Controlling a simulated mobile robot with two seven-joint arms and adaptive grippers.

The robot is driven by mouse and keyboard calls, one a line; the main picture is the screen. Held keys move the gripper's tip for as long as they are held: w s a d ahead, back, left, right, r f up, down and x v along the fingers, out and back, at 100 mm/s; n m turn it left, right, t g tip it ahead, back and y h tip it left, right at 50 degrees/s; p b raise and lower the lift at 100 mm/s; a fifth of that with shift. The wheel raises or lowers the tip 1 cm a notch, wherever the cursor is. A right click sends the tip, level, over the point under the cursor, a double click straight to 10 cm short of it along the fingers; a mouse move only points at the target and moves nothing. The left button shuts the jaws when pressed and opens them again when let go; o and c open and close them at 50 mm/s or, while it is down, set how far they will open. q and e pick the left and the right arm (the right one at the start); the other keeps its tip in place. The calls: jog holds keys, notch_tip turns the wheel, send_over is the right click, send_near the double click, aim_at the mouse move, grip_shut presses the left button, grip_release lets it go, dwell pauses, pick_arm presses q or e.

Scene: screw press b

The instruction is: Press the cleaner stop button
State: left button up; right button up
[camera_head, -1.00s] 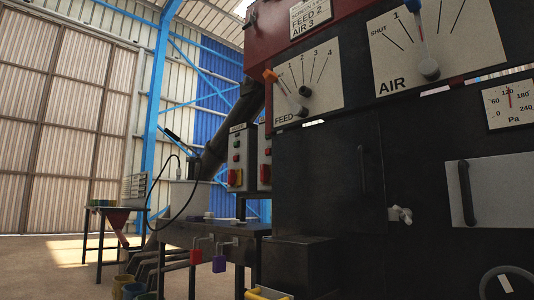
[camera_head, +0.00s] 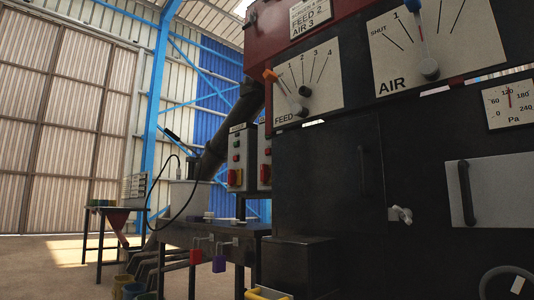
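Two grey control boxes stand left of the dark machine. The left control box (camera_head: 240,160) carries several small buttons and a red and yellow switch (camera_head: 235,177) at its bottom. The second control box (camera_head: 265,165) is partly hidden behind the machine's edge and also shows a red part. The labels on the boxes are too small to read, so I cannot tell which button is the cleaner stop button. Neither of my grippers is in view.
The dark machine (camera_head: 325,180) with FEED (camera_head: 302,90) and AIR (camera_head: 425,50) dials fills the right side. A metal bench (camera_head: 210,229) with red and purple padlocks stands below the boxes. Open floor (camera_head: 50,265) lies at the left.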

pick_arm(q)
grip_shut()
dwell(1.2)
